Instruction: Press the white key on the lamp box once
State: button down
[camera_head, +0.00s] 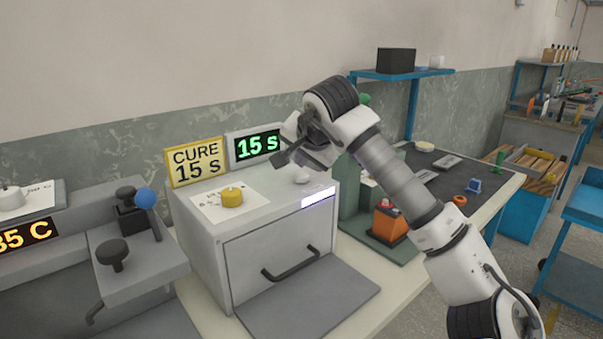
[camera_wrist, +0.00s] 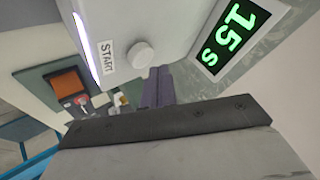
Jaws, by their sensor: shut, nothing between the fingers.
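The lamp box (camera_head: 250,225) is a pale grey box with a front door and dark handle. Its round white key (camera_head: 301,178) is on the right of its top. In the wrist view the white key (camera_wrist: 140,55) stands beside a START label (camera_wrist: 107,57). My gripper (camera_head: 279,159) is shut and empty, above the box top near the key. In the wrist view the fingertips (camera_wrist: 160,72) show just beside the key, apart from it in the picture. I cannot tell their exact height above it.
A yellow knob (camera_head: 232,196) is on the left of the box top. Behind stand a CURE 15 s sign (camera_head: 195,162) and a green 15 s display (camera_head: 257,146). A front strip (camera_head: 318,197) glows white. A green stand with an orange part (camera_head: 389,224) is at the right.

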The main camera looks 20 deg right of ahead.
aim_at(303, 177)
jog(key=shift+r, duration=0.1)
jog(key=shift+r+p, duration=1.8)
jog(key=shift+r, duration=0.65)
